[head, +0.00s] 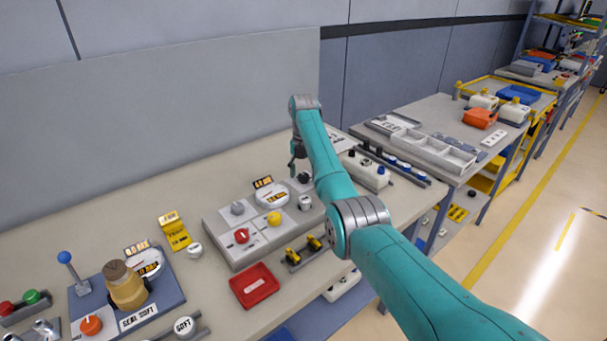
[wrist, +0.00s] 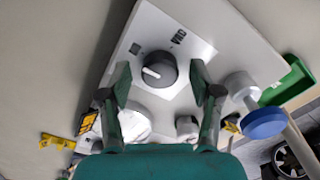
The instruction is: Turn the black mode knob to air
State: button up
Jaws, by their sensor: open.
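The black mode knob (wrist: 160,70) sits on a pale panel (wrist: 195,42) in the wrist view. A white pointer mark lies on its left part. A label reading VAC stands above it to the right; a dark label at its upper left is unreadable. My gripper (wrist: 160,82) is open, one finger at each side of the knob; I see gaps and no clear contact. In the head view my gripper (head: 297,165) points down above the black knob (head: 304,178), which is partly visible beside my arm.
A white gauge (wrist: 133,120) and a small grey knob (wrist: 187,126) lie near the fingers. A blue-capped part (wrist: 264,123) and a green tray (wrist: 290,82) are at the right. In the head view, a red tray (head: 254,286) and a yellow knob (head: 274,218) are nearer.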

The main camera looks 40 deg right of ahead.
aim_at(304, 175)
jog(key=shift+r, duration=3.6)
jog(key=shift+s, duration=0.1)
